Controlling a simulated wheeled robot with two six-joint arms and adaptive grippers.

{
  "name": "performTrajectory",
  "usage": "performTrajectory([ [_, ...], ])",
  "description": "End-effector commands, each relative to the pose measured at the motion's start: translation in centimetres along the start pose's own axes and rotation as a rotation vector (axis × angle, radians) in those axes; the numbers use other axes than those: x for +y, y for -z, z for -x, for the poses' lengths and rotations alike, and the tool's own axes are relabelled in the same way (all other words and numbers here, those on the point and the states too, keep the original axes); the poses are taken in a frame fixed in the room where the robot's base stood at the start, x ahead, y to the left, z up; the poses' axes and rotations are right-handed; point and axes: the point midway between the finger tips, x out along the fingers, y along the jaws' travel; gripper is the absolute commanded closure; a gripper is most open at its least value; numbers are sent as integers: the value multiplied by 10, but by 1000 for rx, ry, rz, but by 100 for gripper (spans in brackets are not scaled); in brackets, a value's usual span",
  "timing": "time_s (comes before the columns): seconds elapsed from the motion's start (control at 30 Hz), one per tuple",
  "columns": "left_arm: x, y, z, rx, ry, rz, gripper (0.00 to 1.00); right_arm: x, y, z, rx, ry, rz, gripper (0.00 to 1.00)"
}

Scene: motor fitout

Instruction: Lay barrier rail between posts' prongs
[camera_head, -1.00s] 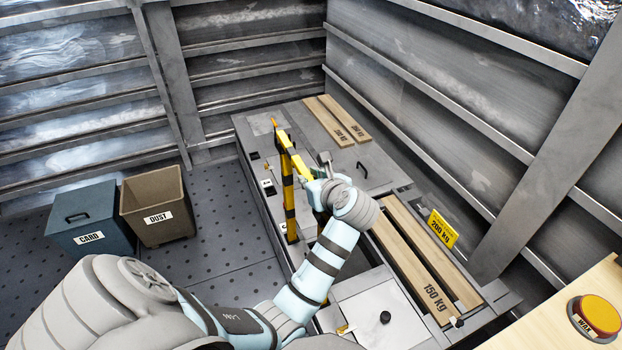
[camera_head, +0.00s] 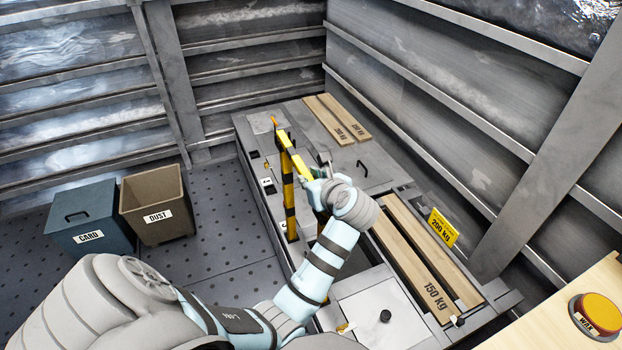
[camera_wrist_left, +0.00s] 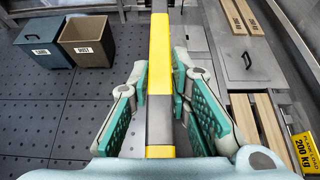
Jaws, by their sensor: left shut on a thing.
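The barrier rail (camera_head: 300,163) is a long yellow bar with dark bands. In the left wrist view the rail (camera_wrist_left: 160,60) runs away from me between the green finger pads. My left gripper (camera_head: 314,184) is shut on it. An upright yellow-and-black post (camera_head: 290,205) stands at the left edge of the grey deck, and its top is close to the rail. I cannot tell whether the rail touches its prongs. Another dark-banded upright is mostly hidden behind my gripper. My right gripper is out of view.
Wooden planks marked 150 kg (camera_head: 423,262) lie on the deck's right side, with more planks (camera_head: 338,120) at the far end. A yellow 200 kg sign (camera_head: 442,228) stands beside them. A blue CARD bin (camera_head: 84,218) and a brown DUST bin (camera_head: 157,205) stand on the floor left.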

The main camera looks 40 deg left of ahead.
Motion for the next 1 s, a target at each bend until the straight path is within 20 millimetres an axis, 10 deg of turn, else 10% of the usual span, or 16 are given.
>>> performTrajectory([
  [0.23, 0, 0, 0, -1, 0, 0, 100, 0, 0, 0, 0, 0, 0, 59],
  [0.27, 0, 0, 0, 0, 0, 0, 79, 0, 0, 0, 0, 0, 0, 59],
  [0.4, 0, 0, 0, 0, 0, 0, 59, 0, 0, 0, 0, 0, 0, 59],
  [0.77, 0, -6, 3, -1, 1, 2, 59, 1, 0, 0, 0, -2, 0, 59],
  [1.0, -1, -57, 29, -2, 2, 6, 59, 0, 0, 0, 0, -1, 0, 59],
])
